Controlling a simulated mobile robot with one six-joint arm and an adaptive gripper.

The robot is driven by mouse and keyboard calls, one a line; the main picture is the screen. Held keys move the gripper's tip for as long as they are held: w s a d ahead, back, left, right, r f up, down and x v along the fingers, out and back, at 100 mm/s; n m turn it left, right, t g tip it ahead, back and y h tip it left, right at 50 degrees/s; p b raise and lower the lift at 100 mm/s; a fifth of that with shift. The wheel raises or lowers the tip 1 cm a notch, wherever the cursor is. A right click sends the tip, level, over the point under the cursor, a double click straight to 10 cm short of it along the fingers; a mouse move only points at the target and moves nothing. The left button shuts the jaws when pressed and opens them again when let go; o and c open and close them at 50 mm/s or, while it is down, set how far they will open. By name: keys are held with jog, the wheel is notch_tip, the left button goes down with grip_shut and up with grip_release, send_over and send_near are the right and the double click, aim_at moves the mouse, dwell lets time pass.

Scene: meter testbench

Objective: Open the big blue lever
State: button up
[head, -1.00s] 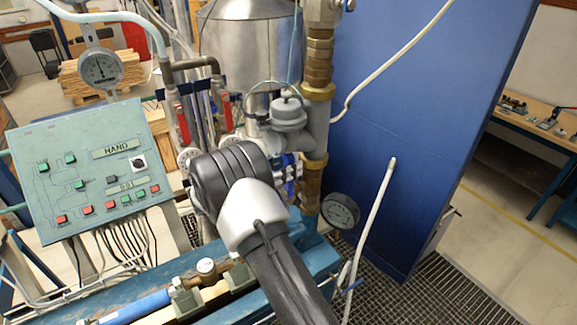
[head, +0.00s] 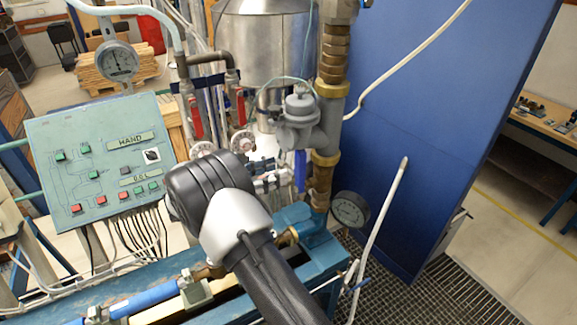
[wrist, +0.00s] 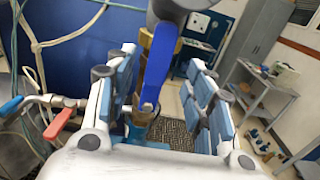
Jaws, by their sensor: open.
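The big blue lever (wrist: 160,68) hangs down in front of the brass pipe (wrist: 144,72) in the wrist view. In the head view the lever (head: 300,170) shows as a narrow upright blue strip beside the pipe, below the grey valve body. My gripper (wrist: 162,62) is open, with its blue-padded fingers to the left and right of the lever in the wrist view. I see no contact with it, and the depth between them is unclear. In the head view my dark wrist covers part of the gripper.
Red-handled valves (head: 195,117) stand left of the pipe, and a red handle (wrist: 58,124) shows left of my gripper. A pressure gauge (head: 350,210) sits low right of the pipe. A blue panel (head: 430,110) stands behind, with a white hose (head: 380,220) in front.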

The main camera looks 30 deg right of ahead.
jog(key=a, duration=0.3)
jog(key=shift+d, duration=0.1)
dwell(0.3)
jog(key=s+d+m+g+y+b, duration=0.2)
jog(key=s+m+y+b, duration=0.7)
jog(key=s, duration=0.9)
jog(key=s+a+f+m+t+y+b, duration=0.3)
jog(key=s+a+f+m+y+b, duration=0.1)
jog(key=s, duration=0.4)
jog(key=s+a+f+m+t+y+b, duration=0.3)
jog(key=s+a+f+m+y+b, duration=0.1)
jog(key=s+a, duration=0.3)
jog(key=shift+s+a+f+m+y+b, duration=0.15)
jog(key=shift+s+f+m+y+b, duration=0.3)
jog(key=shift+s+m, duration=0.4)
